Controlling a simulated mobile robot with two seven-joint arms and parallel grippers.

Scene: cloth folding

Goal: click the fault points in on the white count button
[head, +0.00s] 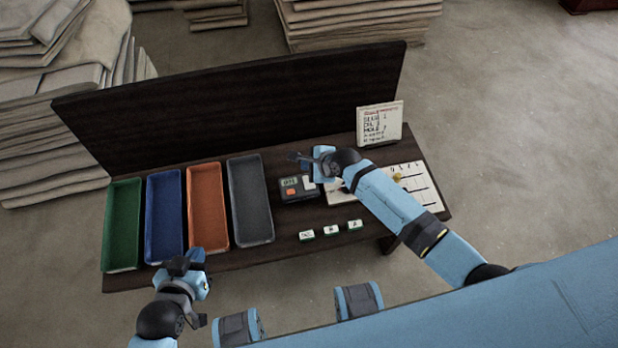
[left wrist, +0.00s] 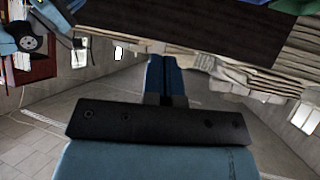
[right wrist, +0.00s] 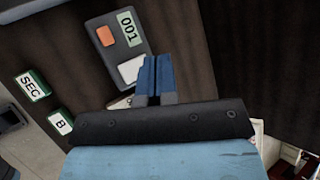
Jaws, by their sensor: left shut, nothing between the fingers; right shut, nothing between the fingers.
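The counter (head: 299,189) is a dark box on the table with a display, an orange button (right wrist: 106,36) and a white button (right wrist: 131,70). Its display (right wrist: 129,28) reads 001 in the right wrist view. My right gripper (head: 295,158) is shut and empty above the counter's far side in the head view. In the right wrist view its blue fingertips (right wrist: 155,60) appear beside the white button; I cannot tell whether they touch. My left gripper (head: 183,264) is shut and empty near the table's front left edge. A sign (head: 380,124) with partly legible lines stands at the back right.
Green (head: 123,224), blue (head: 165,215), orange (head: 207,205) and grey (head: 250,199) trays stand on the left. Small labelled blocks (head: 331,230) lie at the front. A chart (head: 416,186) lies right, partly behind my right arm. A dark panel (head: 240,105) backs the table.

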